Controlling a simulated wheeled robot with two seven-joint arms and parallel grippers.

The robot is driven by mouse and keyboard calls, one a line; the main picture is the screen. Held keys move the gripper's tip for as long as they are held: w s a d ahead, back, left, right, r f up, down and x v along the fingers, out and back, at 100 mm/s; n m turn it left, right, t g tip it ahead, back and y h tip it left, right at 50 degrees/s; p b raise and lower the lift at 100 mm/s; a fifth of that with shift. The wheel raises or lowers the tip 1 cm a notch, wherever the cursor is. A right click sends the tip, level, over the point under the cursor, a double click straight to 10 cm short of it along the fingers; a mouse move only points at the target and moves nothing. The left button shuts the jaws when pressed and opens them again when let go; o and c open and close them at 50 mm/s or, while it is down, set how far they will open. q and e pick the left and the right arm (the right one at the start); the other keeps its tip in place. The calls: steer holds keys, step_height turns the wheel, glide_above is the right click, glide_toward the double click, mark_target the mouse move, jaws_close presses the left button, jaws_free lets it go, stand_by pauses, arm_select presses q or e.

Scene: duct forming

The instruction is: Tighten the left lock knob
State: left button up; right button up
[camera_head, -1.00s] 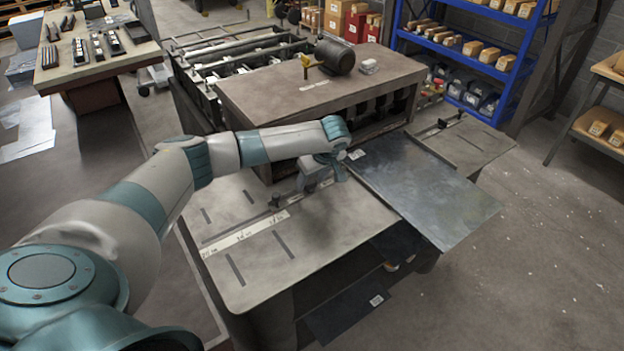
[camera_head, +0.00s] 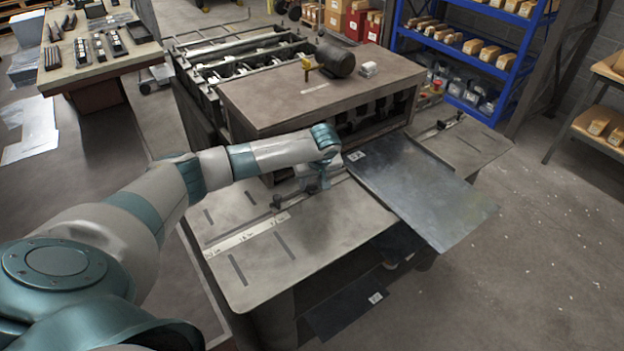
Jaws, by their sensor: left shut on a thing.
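My left gripper (camera_head: 313,188) points down at the slotted rail on the left wing of the machine table (camera_head: 330,226). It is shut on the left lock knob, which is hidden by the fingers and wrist. A small dark knob-like fitting (camera_head: 277,202) stands on the same rail, just left of the gripper and apart from it. A flat grey metal sheet (camera_head: 420,187) lies to the right of the gripper and overhangs the front edge. My right gripper is not in view.
The raised machine housing (camera_head: 270,98), with a motor (camera_head: 335,59) on top, stands right behind the gripper. A similar dark fitting (camera_head: 441,125) sits on the right wing. A tool bench (camera_head: 98,62) and blue shelf (camera_head: 470,60) stand farther back. The front left table surface is clear.

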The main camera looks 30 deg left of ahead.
arm_select(q)
steer(key=o, duration=1.1)
steer(key=shift+c, duration=0.2)
steer(key=shift+b+v, duration=0.4)
steer(key=shift+v, duration=0.5)
steer(key=b+v, duration=0.4)
steer(key=v, duration=1.1)
steer(key=shift+d+r, duration=0.2)
steer(key=shift+r, duration=0.05)
